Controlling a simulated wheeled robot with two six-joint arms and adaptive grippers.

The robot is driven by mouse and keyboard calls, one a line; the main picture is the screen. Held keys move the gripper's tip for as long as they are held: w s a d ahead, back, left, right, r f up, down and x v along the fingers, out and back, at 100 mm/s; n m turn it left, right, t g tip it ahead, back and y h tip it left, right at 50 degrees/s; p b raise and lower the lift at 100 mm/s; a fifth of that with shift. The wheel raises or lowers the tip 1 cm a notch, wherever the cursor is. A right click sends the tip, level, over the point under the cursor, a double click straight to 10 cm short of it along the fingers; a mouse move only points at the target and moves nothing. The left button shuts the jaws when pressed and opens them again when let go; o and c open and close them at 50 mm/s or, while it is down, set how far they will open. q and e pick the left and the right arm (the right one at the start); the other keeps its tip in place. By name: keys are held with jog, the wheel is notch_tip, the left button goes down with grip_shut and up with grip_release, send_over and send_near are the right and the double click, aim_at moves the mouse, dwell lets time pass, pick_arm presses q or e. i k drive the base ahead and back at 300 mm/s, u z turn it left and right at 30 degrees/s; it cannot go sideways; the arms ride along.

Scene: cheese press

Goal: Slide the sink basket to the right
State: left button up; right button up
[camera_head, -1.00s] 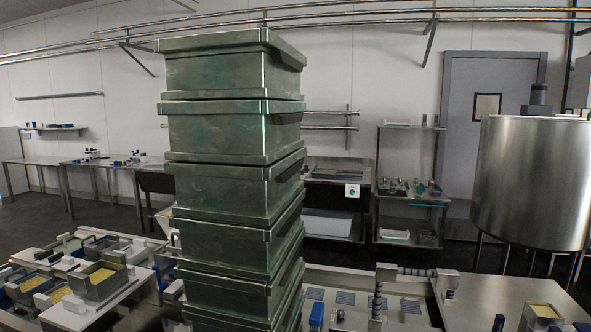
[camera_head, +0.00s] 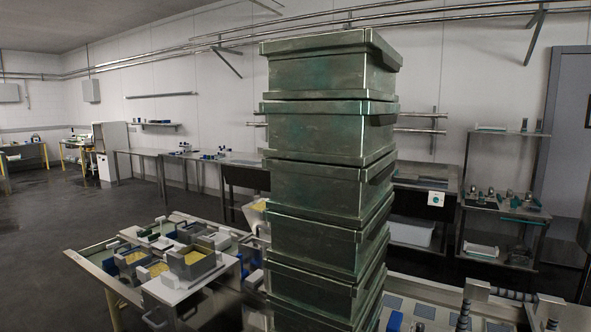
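I cannot make out a sink basket for sure in the head view. A dark-fronted metal unit with a basin-like top (camera_head: 425,181) stands against the back wall, partly hidden by a tall stack of metal bins (camera_head: 318,185). Another dark-fronted unit (camera_head: 246,179) stands left of the stack. Whether either is a sink with a basket is too small to tell. Neither of my grippers shows in this view.
The stack stands close in front and blocks the middle. A low table with cheese moulds (camera_head: 192,262) is at left. Metal shelves (camera_head: 505,195) stand at the back right. The dark floor (camera_head: 50,230) at far left is open.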

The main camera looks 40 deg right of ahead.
aim_at(406, 176)
jog(key=u, duration=0.45)
jog(key=i, duration=8.55)
jog(key=z, duration=2.7)
jog(key=i, duration=3.7)
jog(key=u, duration=0.05)
